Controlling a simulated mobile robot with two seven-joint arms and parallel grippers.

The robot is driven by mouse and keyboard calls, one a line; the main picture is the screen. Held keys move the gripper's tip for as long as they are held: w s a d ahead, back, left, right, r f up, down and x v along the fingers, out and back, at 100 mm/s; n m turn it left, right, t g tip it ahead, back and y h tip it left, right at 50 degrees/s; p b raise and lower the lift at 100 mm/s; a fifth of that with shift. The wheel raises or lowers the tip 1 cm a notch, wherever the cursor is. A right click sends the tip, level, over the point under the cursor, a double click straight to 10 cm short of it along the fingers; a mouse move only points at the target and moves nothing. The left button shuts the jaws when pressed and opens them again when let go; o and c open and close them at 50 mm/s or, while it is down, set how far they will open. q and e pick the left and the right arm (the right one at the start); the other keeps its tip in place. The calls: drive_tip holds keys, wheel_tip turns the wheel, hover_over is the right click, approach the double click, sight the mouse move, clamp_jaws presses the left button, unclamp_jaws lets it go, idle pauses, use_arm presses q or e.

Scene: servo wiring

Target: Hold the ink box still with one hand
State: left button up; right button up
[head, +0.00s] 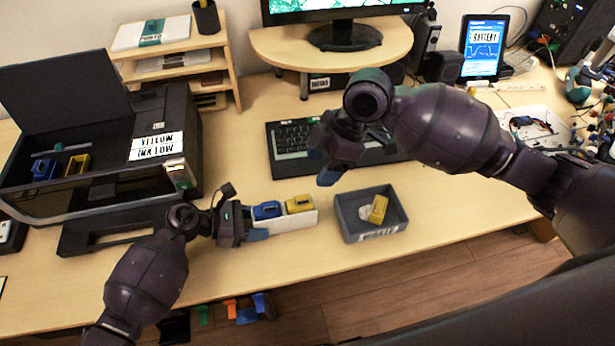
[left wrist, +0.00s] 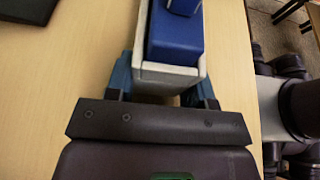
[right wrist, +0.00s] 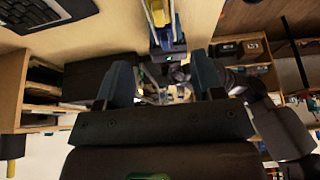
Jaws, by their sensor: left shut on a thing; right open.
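The ink box is a narrow white box (head: 290,222) on the table, holding a blue cartridge (head: 267,210) and a yellow cartridge (head: 299,203). My left gripper (head: 243,224) is shut on its left end. In the left wrist view the white box (left wrist: 168,79) sits between the fingers (left wrist: 160,88), with the blue cartridge (left wrist: 174,38) standing in it. My right gripper (head: 325,150) is open and empty, raised above the table near the keyboard. In the right wrist view nothing is between its fingers (right wrist: 162,85); the yellow cartridge (right wrist: 159,13) shows beyond them.
An open printer (head: 185,150) on the left reads "YELLOW INK LOW" and has blue and yellow cartridges inside. A grey bin (head: 372,232) right of the ink box holds a yellow cartridge (head: 378,209) and something white. A keyboard (head: 292,138) lies behind. The table's front edge is close.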

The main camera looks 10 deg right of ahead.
sight(300, 197)
drive_tip(key=x, duration=1.1)
drive_tip(key=shift+a, duration=0.1)
drive_tip(key=c, duration=1)
drive_tip(key=shift+c, duration=0.2)
drive_tip(key=shift+r, duration=1.55)
drive_tip(key=shift+r, duration=1.9)
